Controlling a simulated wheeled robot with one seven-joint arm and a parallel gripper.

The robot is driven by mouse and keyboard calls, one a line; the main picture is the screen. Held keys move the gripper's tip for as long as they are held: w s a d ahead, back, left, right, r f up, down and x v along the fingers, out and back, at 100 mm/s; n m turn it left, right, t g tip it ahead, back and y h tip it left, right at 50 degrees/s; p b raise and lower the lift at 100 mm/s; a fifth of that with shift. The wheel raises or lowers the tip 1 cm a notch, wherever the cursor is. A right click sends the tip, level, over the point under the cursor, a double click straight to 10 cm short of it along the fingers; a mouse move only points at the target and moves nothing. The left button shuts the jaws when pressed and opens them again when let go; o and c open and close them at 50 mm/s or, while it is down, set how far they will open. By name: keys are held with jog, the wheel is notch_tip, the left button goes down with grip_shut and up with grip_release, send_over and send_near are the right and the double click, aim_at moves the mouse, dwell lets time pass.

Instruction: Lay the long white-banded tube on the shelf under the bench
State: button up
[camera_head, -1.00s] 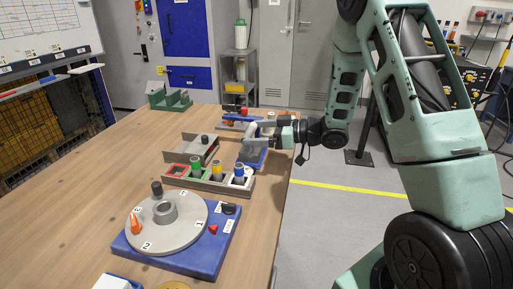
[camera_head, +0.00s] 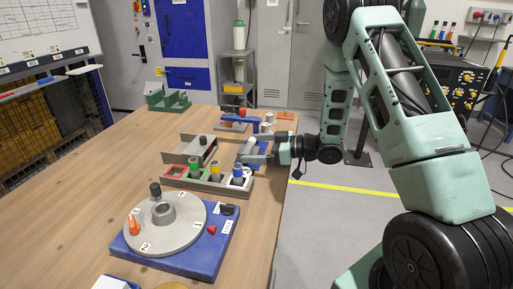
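My gripper (camera_head: 250,154) is low over the blue tray (camera_head: 262,146) near the bench's right edge, pointing left. Pale grey finger shapes show at its end, but they are too small to tell whether they are open or hold anything. I cannot make out the long white-banded tube for certain; it may be hidden by the gripper or in the tray. The bench (camera_head: 75,200) shows its wooden top, and the shelf under it is out of sight.
A grey rack (camera_head: 206,183) with red, green, yellow and blue parts stands just in front of the gripper. A round grey turntable (camera_head: 180,232) on a blue base is nearer. A green fixture (camera_head: 167,101) stands at the back. Floor right of the bench is clear up to my arm.

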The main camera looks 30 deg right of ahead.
jog(key=b+v, duration=0.2)
jog(key=v, duration=1.5)
notch_tip(320, 180, up, 4)
jog(key=w+a+g+h+p, duration=0.1)
jog(key=p, duration=0.4)
jog(key=x, duration=1.1)
jog(key=f+x, duration=0.1)
jog(key=x, duration=0.5)
jog(key=shift+f, duration=0.1)
jog(key=c, duration=0.8)
jog(key=shift+c, duration=0.2)
